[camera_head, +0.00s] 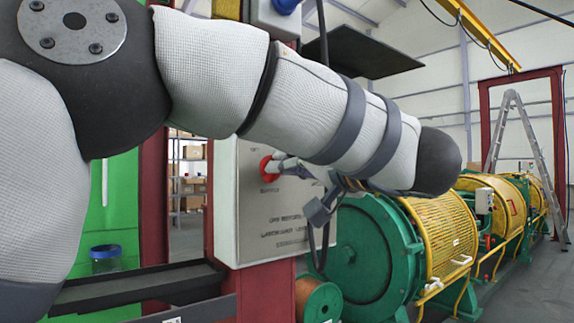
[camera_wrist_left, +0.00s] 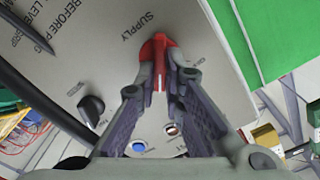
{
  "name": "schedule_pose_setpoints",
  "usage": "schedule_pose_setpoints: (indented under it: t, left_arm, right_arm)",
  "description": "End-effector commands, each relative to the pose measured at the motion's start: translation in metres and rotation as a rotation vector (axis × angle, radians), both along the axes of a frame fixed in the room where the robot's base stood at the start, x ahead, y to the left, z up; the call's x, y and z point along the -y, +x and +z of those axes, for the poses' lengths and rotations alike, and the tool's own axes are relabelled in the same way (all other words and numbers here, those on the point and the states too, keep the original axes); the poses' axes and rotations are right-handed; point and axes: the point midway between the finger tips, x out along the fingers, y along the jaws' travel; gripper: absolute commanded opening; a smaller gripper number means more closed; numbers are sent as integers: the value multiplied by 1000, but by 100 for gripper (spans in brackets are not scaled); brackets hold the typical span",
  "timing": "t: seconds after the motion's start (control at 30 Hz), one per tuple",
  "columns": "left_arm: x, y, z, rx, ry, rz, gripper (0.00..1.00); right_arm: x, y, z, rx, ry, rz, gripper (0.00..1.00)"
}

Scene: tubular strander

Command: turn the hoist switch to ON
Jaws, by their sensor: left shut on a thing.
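A grey control panel (camera_head: 285,225) faces me on a red post in the head view. My left gripper (camera_head: 277,166) reaches it from the right side, its fingers shut on a red knob (camera_head: 265,166). The wrist view shows the red knob (camera_wrist_left: 157,48) between the fingertips of my left gripper (camera_wrist_left: 160,82), beside the printed word SUPPLY. A black rotary knob (camera_wrist_left: 92,108) sits apart on the same panel; its small label is unreadable. I cannot tell which knob is the hoist switch, nor its ON mark. My right gripper is out of view.
A black cable (camera_wrist_left: 45,88) crosses the panel side. The green and yellow strander (camera_head: 440,240) stands right of the panel; a dark shelf (camera_head: 140,287) lies below left.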

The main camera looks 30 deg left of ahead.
Motion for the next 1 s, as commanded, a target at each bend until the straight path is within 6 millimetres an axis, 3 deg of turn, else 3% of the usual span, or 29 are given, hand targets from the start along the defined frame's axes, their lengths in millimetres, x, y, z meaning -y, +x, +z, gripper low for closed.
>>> schedule_pose_setpoints:
  t: [0.37,0.9,1.0]
  left_arm:
    - [0,1,0,-132,55,0,0]
    - [0,1,0,-153,64,1,0]
    - [0,1,0,-153,65,0,27]
  right_arm:
    - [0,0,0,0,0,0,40]
    - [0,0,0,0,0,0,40]
    - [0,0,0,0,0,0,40]
